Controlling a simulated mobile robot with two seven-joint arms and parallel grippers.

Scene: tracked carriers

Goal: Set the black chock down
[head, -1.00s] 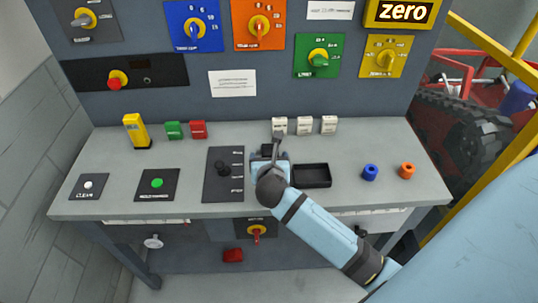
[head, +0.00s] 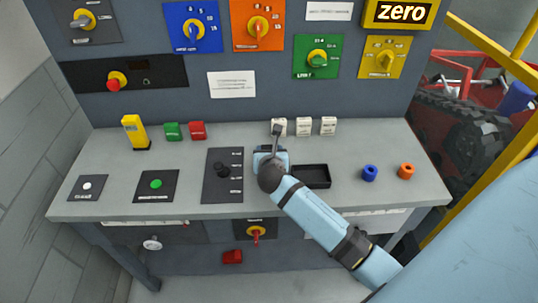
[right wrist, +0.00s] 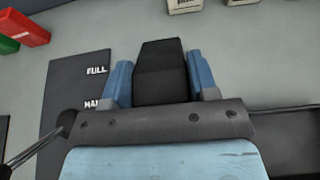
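The black chock (right wrist: 160,72) shows in the right wrist view, a dark wedge between the two blue fingers of my right gripper (right wrist: 160,85). The fingers touch both its sides. In the head view my right gripper (head: 270,158) is over the grey desk, between the black lever panel and the black tray, and my own wrist hides most of the chock. I cannot tell whether its underside touches the desk. My left gripper is in neither view.
The lever panel (head: 222,180) is just left of the gripper and the shallow black tray (head: 312,177) just right. White blocks (head: 303,127) stand behind. A blue ring (head: 370,172) and an orange ring (head: 406,171) are farther right. A yellow block (head: 135,132) stands back left.

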